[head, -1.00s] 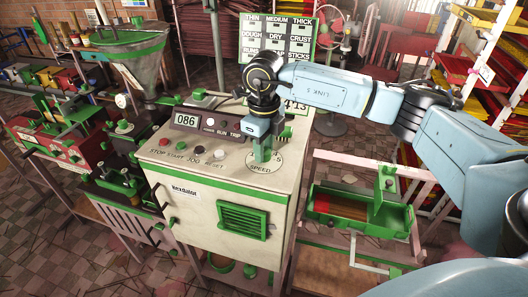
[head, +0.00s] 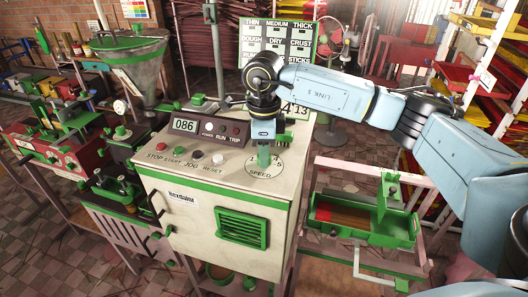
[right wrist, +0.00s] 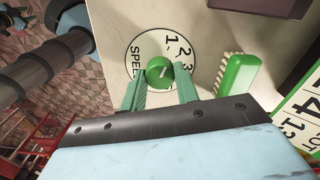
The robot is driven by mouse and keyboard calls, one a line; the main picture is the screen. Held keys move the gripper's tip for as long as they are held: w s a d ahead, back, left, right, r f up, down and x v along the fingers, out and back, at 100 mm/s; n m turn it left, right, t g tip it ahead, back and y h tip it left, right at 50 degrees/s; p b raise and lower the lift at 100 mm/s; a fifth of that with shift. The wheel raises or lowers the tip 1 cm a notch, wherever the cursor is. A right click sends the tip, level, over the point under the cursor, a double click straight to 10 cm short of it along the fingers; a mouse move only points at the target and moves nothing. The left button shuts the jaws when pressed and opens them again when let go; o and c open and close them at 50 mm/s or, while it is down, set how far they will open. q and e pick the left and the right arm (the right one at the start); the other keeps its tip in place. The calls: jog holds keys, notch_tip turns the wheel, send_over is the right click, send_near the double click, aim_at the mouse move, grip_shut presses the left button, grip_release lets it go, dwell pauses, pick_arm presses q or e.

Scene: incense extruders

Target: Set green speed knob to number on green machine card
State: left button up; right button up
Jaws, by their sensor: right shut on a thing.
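The green speed knob (right wrist: 157,72) sits on a white numbered dial (right wrist: 142,62) in the right wrist view. Its short white mark leans up and right, roughly toward the 2 and 3; the exact number is unclear. My right gripper (right wrist: 160,88) has its green fingers on either side of the knob, shut on it. In the head view my right gripper (head: 264,158) points down at the dial (head: 262,172) and hides the knob. A white card with a green edge (right wrist: 300,115) shows part of its numbers, including a 4; the arm partly covers it in the head view. My left gripper is not visible.
The cream machine (head: 180,215) has a display (head: 185,125) reading 086 and a row of buttons left of the dial. A green brush (right wrist: 238,85) lies close beside the dial. A green tray (head: 350,228) stands on a rack at the right.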

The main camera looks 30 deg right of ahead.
jog(key=shift+r, duration=0.1)
jog(key=o, duration=1)
notch_tip(320, 180, up, 13)
jog(key=shift+r, duration=0.15)
dwell(0.4)
